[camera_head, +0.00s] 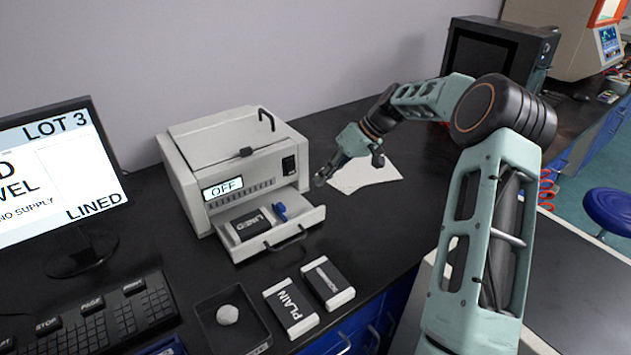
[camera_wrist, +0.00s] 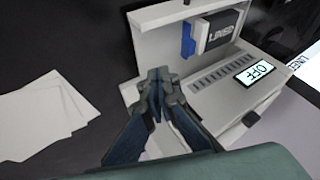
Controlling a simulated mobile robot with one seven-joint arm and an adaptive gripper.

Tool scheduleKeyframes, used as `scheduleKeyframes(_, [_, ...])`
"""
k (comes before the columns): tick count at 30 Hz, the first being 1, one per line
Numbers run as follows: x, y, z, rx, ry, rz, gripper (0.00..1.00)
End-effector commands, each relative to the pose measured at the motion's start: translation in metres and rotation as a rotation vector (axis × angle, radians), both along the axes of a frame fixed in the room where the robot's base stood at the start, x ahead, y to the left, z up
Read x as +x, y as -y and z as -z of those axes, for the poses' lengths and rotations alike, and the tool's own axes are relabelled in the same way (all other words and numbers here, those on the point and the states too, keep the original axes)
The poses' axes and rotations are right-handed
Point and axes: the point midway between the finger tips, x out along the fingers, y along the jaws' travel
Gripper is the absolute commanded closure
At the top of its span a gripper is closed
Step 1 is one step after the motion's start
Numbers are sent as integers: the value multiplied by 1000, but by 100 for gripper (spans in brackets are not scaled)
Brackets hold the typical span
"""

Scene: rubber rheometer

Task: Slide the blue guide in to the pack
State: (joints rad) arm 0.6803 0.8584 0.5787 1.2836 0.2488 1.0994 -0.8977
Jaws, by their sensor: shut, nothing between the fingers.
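The blue guide (camera_head: 281,211) is a small blue piece in the machine's pulled-out drawer (camera_head: 309,219). The pack (camera_head: 249,227), black and white and marked LINED, lies in the drawer to the left of the guide. In the wrist view the guide (camera_wrist: 188,40) stands close beside the pack (camera_wrist: 216,33); I cannot tell whether they touch. My gripper (camera_head: 320,180) is in the air to the right of the machine, above and apart from the drawer. In the wrist view its fingertips (camera_wrist: 158,74) are together and empty, in front of the drawer's side.
The printer-like machine (camera_head: 225,160) shows OFF. Loose white sheets (camera_head: 365,173) lie to its right. A PLAIN pack (camera_head: 291,308), another dark pack (camera_head: 328,284) and a black tray (camera_head: 262,322) with a pale round lump (camera_head: 227,314) lie in front. A monitor (camera_head: 60,175) and keyboard (camera_head: 95,318) are left.

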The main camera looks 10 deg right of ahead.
Motion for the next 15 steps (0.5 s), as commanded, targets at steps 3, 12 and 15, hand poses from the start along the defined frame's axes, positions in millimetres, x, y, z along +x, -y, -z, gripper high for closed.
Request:
scheduleKeyframes(3, [3,-16,21,2,-3,-1,100])
scheduleKeyframes(12, [10,-53,62,-2,0,-1,100])
scheduleKeyframes(15, [5,-66,62,-2,0,0,100])
